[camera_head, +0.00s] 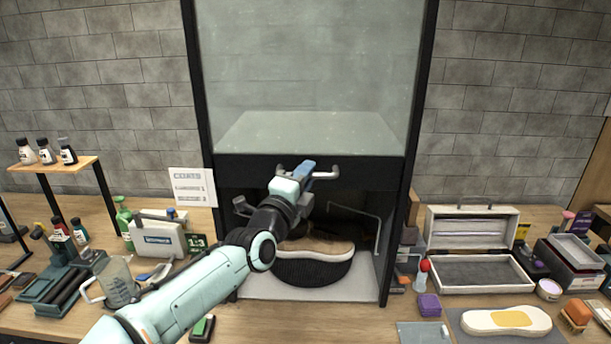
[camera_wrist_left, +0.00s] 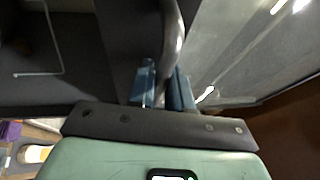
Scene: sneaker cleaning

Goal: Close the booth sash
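The booth sash (camera_head: 300,75) is a glass panel in a dark frame, raised in the head view with the booth's lower front open beneath it. Its metal handle (camera_head: 327,175) sits on the dark bottom rail. My left gripper (camera_head: 306,170) is at this handle. In the left wrist view the handle bar (camera_wrist_left: 173,40) runs between my two blue fingertips (camera_wrist_left: 165,88), which look closed on it. The fingers partly hide the bar. My right gripper is in neither view.
A brown sneaker (camera_head: 318,247) sits on a black round stand (camera_head: 312,271) inside the booth, partly behind my left arm. A jug (camera_head: 118,282) and bottles stand at left. An open case (camera_head: 470,255) and a shoe sole (camera_head: 506,321) lie at right.

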